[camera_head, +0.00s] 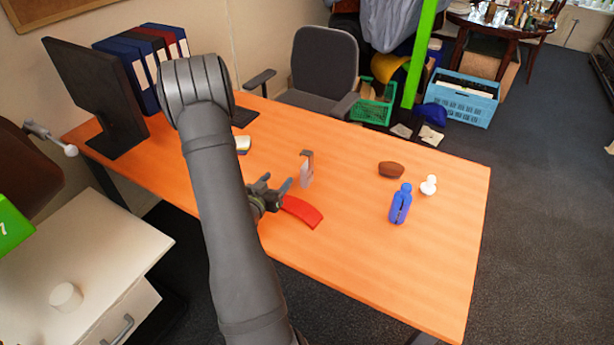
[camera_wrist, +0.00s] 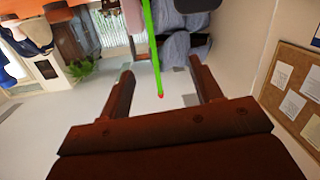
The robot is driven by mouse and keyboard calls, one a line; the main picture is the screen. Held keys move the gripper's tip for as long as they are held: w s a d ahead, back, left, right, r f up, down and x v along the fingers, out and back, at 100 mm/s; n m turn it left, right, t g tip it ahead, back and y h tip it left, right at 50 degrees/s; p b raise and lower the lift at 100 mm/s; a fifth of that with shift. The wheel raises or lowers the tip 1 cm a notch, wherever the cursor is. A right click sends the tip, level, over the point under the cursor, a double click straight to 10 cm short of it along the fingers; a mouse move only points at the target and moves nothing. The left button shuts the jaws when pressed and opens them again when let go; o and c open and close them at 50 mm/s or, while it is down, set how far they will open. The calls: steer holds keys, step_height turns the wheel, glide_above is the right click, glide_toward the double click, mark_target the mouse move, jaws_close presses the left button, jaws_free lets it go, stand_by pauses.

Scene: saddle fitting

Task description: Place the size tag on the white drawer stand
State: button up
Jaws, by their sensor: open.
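The white drawer stand (camera_head: 100,262) is at the lower left, with a drawer handle on its front. A green piece marked "7" (camera_head: 12,228) is cut off by the left edge, above the stand's far left corner. I cannot tell whether it is the size tag or what it rests on.
A white cylinder (camera_head: 66,297) stands on the drawer stand. A blue bottle (camera_head: 400,204), a brown object (camera_head: 391,169) and a white figure (camera_head: 429,185) are farther right on the orange table (camera_head: 360,270).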

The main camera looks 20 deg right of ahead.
mark_target(307, 169)
steer(key=shift+w+d+r+m+h, duration=0.2)
steer(key=shift+w+d+m+h, duration=0.15)
steer(key=shift+w+d, duration=1.5)
steer(key=shift+w+d+r+m+h, duration=0.35)
steer(key=shift+w+d, duration=0.85)
steer(key=shift+d, duration=1.3)
steer(key=shift+w+d+r+m+h, duration=0.15)
steer(key=shift+w+d+m, duration=0.25)
steer(key=shift+w+d, duration=1.45)
steer(key=shift+s+d, duration=0.35)
jaws_close()
